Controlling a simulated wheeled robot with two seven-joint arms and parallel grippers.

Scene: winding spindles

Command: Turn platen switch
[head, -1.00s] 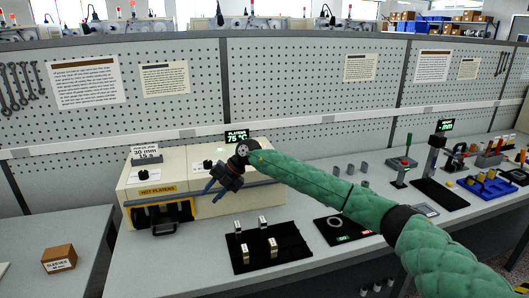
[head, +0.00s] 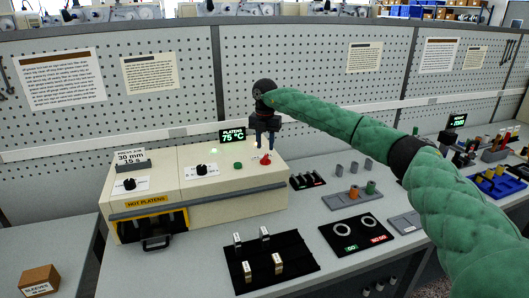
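The cream press (head: 220,189) stands on the bench with a yellow "HOT PLATENS" label. On its top are a black knob (head: 201,169) on a white label too small to read, another black knob (head: 130,184) under the "30 mm" sign, a green button (head: 238,165) and a red control (head: 265,159). I cannot tell which is labelled as the platen switch. The display (head: 232,136) reads "PLATENS 75 °C". My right gripper (head: 265,146) points down just above the red control, fingers apart and empty. My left gripper is not in view.
In front of the press lies a black mat (head: 292,280) with several small metal pieces. To the right are a GO/NO-GO ring board (head: 350,239) and a tray with coloured cylinders (head: 345,202). A box marked "SLEEVES" (head: 40,281) sits at the lower left.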

